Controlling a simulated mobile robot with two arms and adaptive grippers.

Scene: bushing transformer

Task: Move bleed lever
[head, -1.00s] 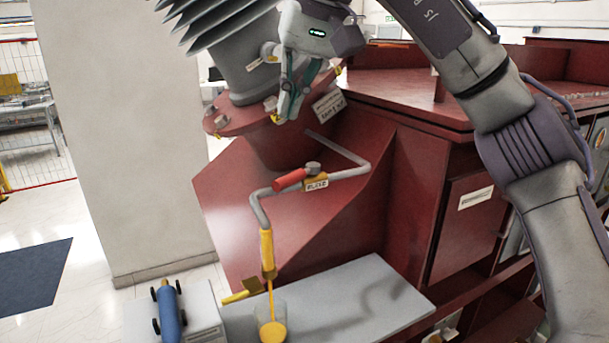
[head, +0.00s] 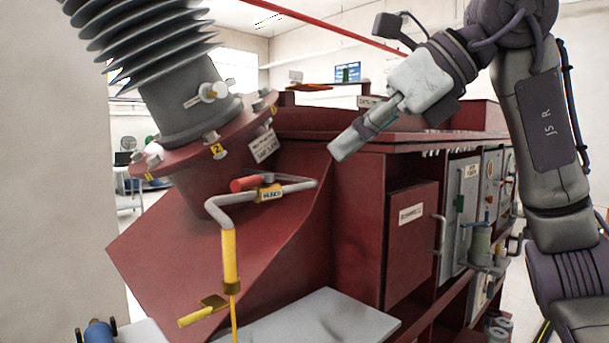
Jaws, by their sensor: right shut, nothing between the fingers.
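The bleed lever (head: 245,183) is a short red handle on a small valve of the grey bent pipe (head: 296,187), left of centre. It points left, roughly along the pipe, and a yellow tag (head: 269,193) hangs by it. The pipe runs down into a yellow nozzle (head: 230,257), with a thin yellow stream below it. My right gripper (head: 340,152) is shut and empty. It appears up and to the right of the lever, apart from it, in front of the red transformer body. My left gripper is out of view.
A ribbed grey bushing (head: 150,50) rises from a red flange (head: 190,158) at upper left. A grey plate (head: 310,322) lies below the pipe. A yellow handle (head: 202,312) sticks out beside the nozzle. Red cabinets (head: 411,240) stand at right. A blue cylinder (head: 99,333) shows at bottom left.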

